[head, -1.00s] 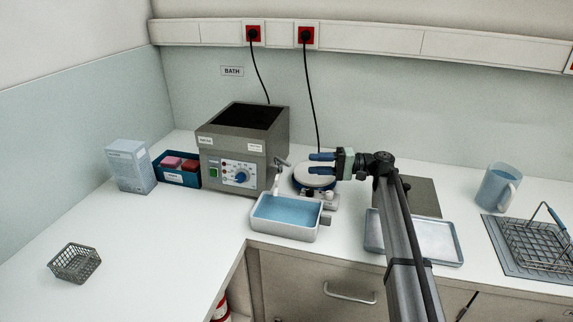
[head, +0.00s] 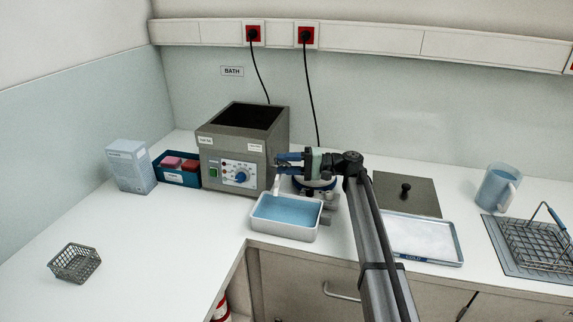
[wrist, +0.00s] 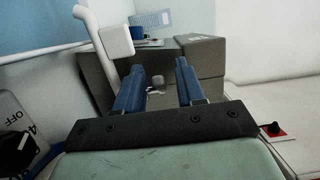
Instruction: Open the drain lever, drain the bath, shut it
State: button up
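The bath (head: 225,160) is a grey box with an open dark top and a front panel with a blue dial. It also shows beyond my fingers in the wrist view (wrist: 205,55). A white tub (head: 300,230) with blue liquid stands at its front right. My gripper (head: 277,162) is open beside the bath's right side, above the tub's back edge. In the wrist view its blue fingers (wrist: 158,85) are apart, with a small grey knob (wrist: 157,83), probably the drain lever, seen between them. No contact is visible. The gripper hides the lever in the head view.
A round-topped device (head: 318,186) stands under my gripper. A metal tray (head: 425,255), a dark plate with a knob (head: 418,203), a blue jug (head: 497,187) and a wire basket (head: 540,243) are at right. The counter at left is mostly clear.

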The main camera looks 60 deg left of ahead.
jog(key=shift+c, duration=0.4)
grip_shut()
jog(key=shift+s+d+m+t+y, duration=0.25)
jog(key=shift+s+m+t+y, duration=0.2)
jog(key=shift+m+t+y, duration=0.45)
jog(key=shift+s+a+m+t+y, duration=0.15)
jog(key=shift+m+t+y, duration=0.4)
jog(key=shift+y, duration=0.45)
jog(key=shift+o, duration=0.4)
grip_release()
